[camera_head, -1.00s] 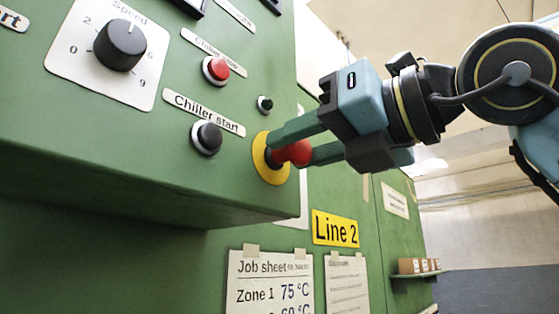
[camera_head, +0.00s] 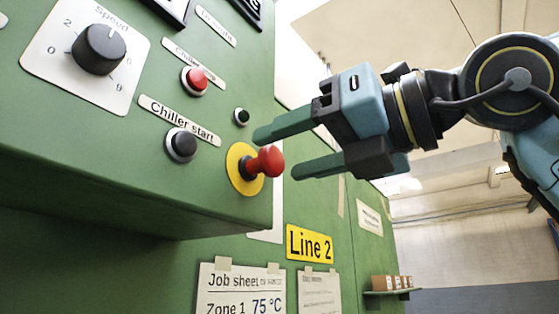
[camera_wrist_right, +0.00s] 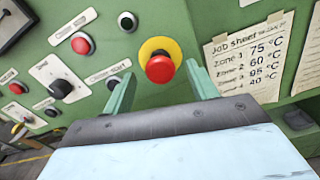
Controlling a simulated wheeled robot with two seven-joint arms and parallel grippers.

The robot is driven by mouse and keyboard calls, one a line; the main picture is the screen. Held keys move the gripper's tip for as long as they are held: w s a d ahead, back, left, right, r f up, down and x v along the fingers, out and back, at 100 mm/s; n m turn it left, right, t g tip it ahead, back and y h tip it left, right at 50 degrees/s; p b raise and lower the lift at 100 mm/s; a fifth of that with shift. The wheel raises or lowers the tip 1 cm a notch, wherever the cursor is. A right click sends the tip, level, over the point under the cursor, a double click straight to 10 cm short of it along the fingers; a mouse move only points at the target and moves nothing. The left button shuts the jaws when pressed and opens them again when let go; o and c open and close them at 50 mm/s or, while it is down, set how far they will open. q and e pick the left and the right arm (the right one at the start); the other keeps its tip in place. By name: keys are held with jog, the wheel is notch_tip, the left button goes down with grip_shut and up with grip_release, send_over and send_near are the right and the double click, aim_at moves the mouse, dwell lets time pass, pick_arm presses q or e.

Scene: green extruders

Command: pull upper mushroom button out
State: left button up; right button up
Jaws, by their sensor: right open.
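The red mushroom button (camera_head: 266,162) sticks out from a round yellow plate (camera_head: 237,172) on the green panel. It also shows in the right wrist view (camera_wrist_right: 160,68), ahead of and between the fingers. My right gripper (camera_head: 272,152) is open and empty. Its fingertips are apart, one above and one to the right of the button's head, and they do not hold it. In the right wrist view my fingers (camera_wrist_right: 160,90) stand wide on either side below the button. My left gripper is not in view. Another mushroom button on a yellow plate (camera_wrist_right: 18,127) shows small at the left of the wrist view.
A black Chiller start button (camera_head: 182,145), a red button (camera_head: 195,81) and a small black button (camera_head: 241,117) sit close by. A speed knob (camera_head: 99,49) is farther left. The Line 2 sign (camera_head: 309,244) and job sheet (camera_head: 240,290) are below.

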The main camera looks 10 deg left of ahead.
jog(key=b+v, duration=0.2)
jog(key=v, duration=0.9)
jog(key=shift+b, duration=0.4)
